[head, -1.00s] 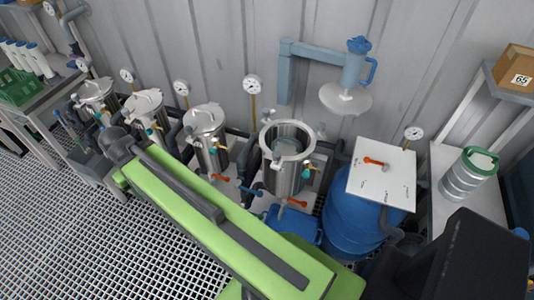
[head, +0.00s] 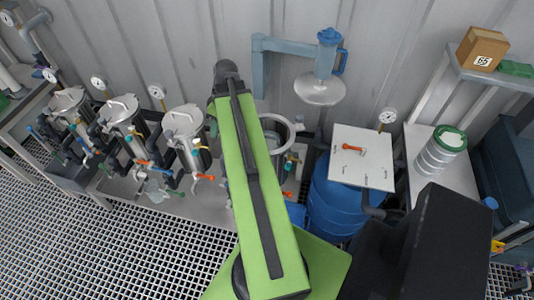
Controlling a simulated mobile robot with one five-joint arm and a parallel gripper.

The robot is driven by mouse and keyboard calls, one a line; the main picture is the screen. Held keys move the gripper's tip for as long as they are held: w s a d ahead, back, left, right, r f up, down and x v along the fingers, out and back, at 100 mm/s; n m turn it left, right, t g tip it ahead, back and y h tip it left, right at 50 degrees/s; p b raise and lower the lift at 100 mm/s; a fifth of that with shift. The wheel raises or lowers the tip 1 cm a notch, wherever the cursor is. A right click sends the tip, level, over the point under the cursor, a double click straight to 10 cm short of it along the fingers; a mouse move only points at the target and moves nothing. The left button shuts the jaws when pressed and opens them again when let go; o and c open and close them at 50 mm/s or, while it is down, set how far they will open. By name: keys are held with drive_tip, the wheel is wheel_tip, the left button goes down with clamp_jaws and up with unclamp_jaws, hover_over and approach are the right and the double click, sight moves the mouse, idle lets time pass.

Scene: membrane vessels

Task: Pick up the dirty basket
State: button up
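An open steel vessel (head: 282,128) stands behind my green arm, which covers its left part. Its inside is mostly hidden now, so I cannot tell whether a basket sits in it. A silver ribbed cylinder with a green rim (head: 441,150), basket-like, stands on the grey bench at the right. I cannot tell whether it is dirty. My arm reaches up the middle of the view, its dark far joint in front of the wall. My gripper does not show.
Several lidded steel vessels (head: 186,130) with gauges stand in a row at the left. A blue barrel (head: 334,205) under a white board (head: 362,157) stands right of the open vessel. A cardboard box (head: 481,49) sits on the right shelf.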

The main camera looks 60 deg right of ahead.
drive_tip(key=s+d+r+t+p, duration=0.1)
drive_tip(key=s+d+r, duration=0.1)
drive_tip(key=s+d, duration=0.85)
drive_tip(key=n+t, duration=0.1)
approach(267, 137)
drive_tip(key=shift+n+h, duration=0.3)
drive_tip(key=b+x, duration=0.5)
drive_tip(key=b, duration=0.5)
drive_tip(key=shift+s+f+b, duration=0.1)
drive_tip(key=shift+f+b, duration=0.05)
drive_tip(key=shift+b, duration=0.15)
drive_tip(key=shift+f, duration=0.1)
drive_tip(key=b+x, duration=0.5)
drive_tip(key=shift+f, duration=0.1)
clamp_jaws()
